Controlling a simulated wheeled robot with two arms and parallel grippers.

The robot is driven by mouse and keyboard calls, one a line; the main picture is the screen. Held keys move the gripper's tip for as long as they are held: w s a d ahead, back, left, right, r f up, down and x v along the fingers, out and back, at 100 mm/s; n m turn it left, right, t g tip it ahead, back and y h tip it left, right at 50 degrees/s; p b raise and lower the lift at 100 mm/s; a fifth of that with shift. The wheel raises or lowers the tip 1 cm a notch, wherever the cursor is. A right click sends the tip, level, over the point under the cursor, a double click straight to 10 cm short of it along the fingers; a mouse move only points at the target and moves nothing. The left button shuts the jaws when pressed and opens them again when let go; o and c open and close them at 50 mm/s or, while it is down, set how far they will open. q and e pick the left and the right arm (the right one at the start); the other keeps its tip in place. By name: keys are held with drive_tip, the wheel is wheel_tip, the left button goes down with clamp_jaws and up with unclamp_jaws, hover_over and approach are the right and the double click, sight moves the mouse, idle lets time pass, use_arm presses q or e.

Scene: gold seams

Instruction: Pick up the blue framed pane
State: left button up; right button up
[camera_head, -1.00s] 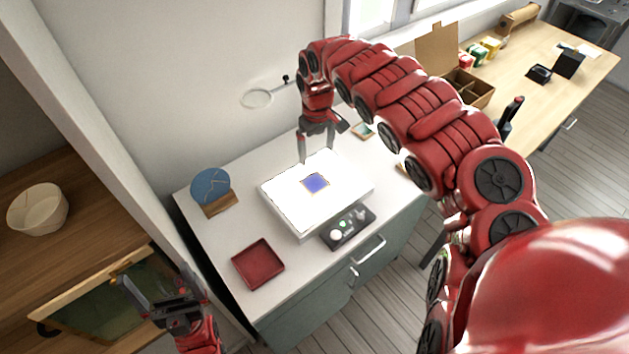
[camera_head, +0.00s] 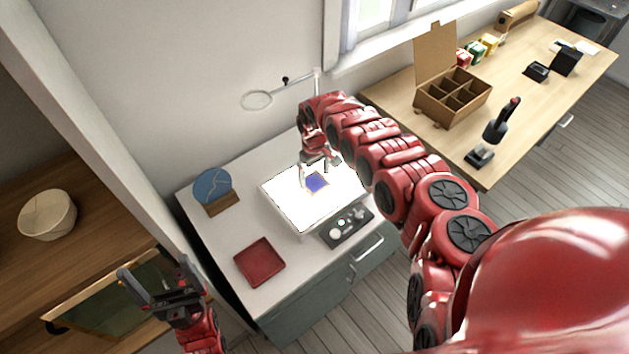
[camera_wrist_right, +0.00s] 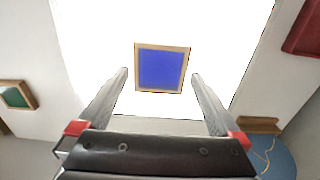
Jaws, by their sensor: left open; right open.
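The blue framed pane (camera_head: 317,183) is a small blue square in a thin tan frame. It lies flat on the bright white light box (camera_head: 290,206) on the cabinet top. My right gripper (camera_head: 315,172) is open above the light box, close to the pane in the head view. In the right wrist view the pane (camera_wrist_right: 162,68) shows between and just beyond the fingertips of my right gripper (camera_wrist_right: 160,76), with nothing held. My left gripper (camera_head: 155,280) is open and empty at the lower left, over a framed panel by the shelf.
A blue cracked disc (camera_head: 212,187) stands on a wooden stand. A green framed pane (camera_wrist_right: 17,96) lies off the light box. A magnifier ring (camera_head: 257,100) hangs behind.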

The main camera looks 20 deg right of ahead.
drive_tip(key=shift+f, duration=1.05)
drive_tip(key=shift+c, duration=0.2)
drive_tip(key=c, duration=1.2)
drive_tip(key=shift+w+r, duration=0.1)
drive_tip(key=shift+r, duration=0.1)
